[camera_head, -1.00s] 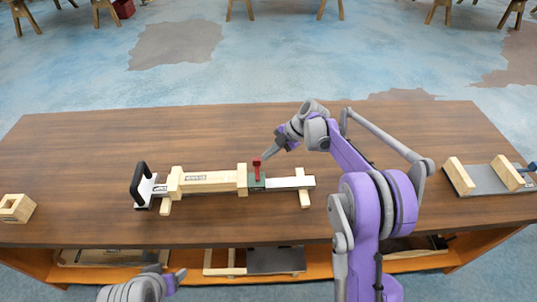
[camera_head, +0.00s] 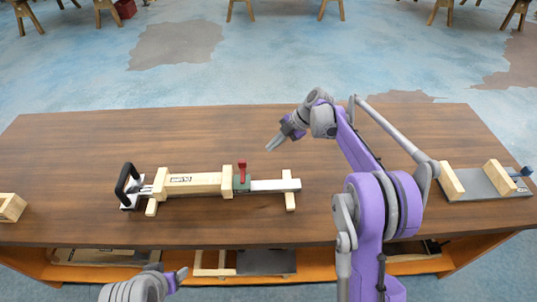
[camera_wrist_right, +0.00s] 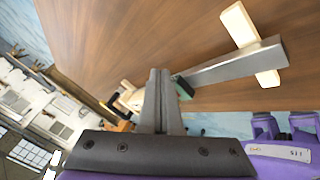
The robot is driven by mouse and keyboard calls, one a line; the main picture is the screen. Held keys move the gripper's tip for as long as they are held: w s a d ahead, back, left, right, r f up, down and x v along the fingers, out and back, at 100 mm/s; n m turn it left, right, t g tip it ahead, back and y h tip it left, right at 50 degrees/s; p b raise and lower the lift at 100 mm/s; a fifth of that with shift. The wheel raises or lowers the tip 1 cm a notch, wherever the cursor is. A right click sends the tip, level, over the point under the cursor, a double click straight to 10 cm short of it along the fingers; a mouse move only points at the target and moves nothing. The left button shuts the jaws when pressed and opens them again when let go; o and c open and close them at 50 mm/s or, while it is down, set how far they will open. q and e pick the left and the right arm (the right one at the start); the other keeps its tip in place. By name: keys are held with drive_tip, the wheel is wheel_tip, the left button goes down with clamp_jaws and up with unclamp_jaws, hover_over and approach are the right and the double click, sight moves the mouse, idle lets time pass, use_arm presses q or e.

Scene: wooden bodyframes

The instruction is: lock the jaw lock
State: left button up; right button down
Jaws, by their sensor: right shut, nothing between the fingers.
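The wooden clamp-like fixture (camera_head: 195,184) lies lengthwise on the table in the head view. It has a black handle (camera_head: 128,184) at its left end and a flat metal bar (camera_head: 270,185) at its right. Between wood and bar sits a green block (camera_head: 241,184) with a red lever (camera_head: 242,168) standing up from it, apparently the jaw lock. My right gripper (camera_head: 273,147) is shut and empty, above and right of the lever, apart from it. In the right wrist view its fingers (camera_wrist_right: 159,75) hide part of the fixture; the green block (camera_wrist_right: 183,88) shows beside them. My left gripper (camera_head: 178,279) is low at the table's front, its jaws unclear.
A wooden cross-foot (camera_head: 290,201) supports the bar's right end. Another wood-and-metal fixture (camera_head: 483,182) stands at the table's right. A hollow wooden block (camera_head: 10,207) is at the left edge. More parts lie on the shelf below. The back of the table is clear.

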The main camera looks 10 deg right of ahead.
drive_tip(key=r, duration=0.1)
drive_tip(key=w+d+r, duration=0.1)
drive_tip(key=r, duration=0.1)
drive_tip(key=d+r, duration=0.1)
drive_tip(key=shift+w+d+r, duration=0.15)
drive_tip(key=shift+w, duration=0.2)
drive_tip(key=s+a+r+m+t+h, duration=0.1)
drive_tip(key=s+r+m+h, duration=0.1)
drive_tip(key=s+m, duration=0.55)
drive_tip(key=s+a+r+m+h, duration=0.15)
drive_tip(key=s+m, duration=0.25)
drive_tip(key=s, duration=0.6)
drive_tip(key=s+d+f+m+t+h, duration=0.1)
drive_tip(key=s+f+m+h, duration=0.1)
drive_tip(key=s+m, duration=0.4)
drive_tip(key=s+d+f+m+t+h, duration=0.1)
drive_tip(key=s+f+m, duration=0.4)
drive_tip(key=s, duration=0.9)
drive_tip(key=shift+d+f+m+t+h, duration=0.3)
drive_tip(key=shift+m+t, duration=0.2)
drive_tip(key=shift+m, duration=0.45)
